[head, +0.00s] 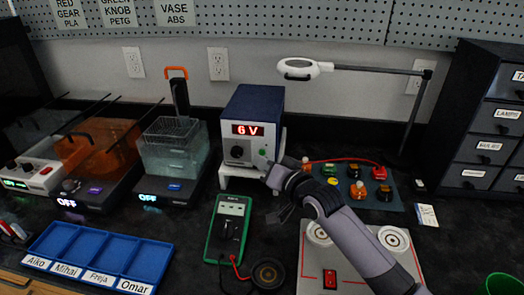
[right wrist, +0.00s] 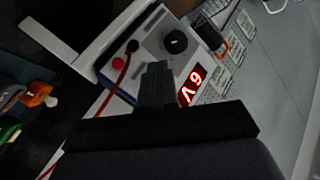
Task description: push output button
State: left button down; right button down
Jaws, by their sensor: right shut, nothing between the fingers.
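The power supply (head: 258,103) is a blue box with a pale front, standing on a white stand. Its red display (head: 248,129) reads 6 V. A black knob (head: 237,152) sits below the display, and a small green button (head: 262,153) is right of the knob. My right gripper (head: 263,165) is shut and empty, its tips in front of the panel just below the green button. In the right wrist view the shut fingers (right wrist: 156,82) point at the panel, and the button is not visible there. I cannot tell whether the tips touch. My left gripper is not in view.
A green multimeter (head: 229,226) lies in front of the supply. A board with coloured buttons (head: 358,196) is to the right, beside my right forearm. A clear tank (head: 172,150) stands left, with a blue labelled tray (head: 98,253) in front.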

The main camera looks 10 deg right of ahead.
jog(key=s+a+p, duration=0.2)
jog(key=s+p, duration=0.2)
jog(key=s, duration=0.1)
jog(key=shift+s+a, duration=0.2)
jog(key=shift+s, duration=0.05)
dwell(0.6)
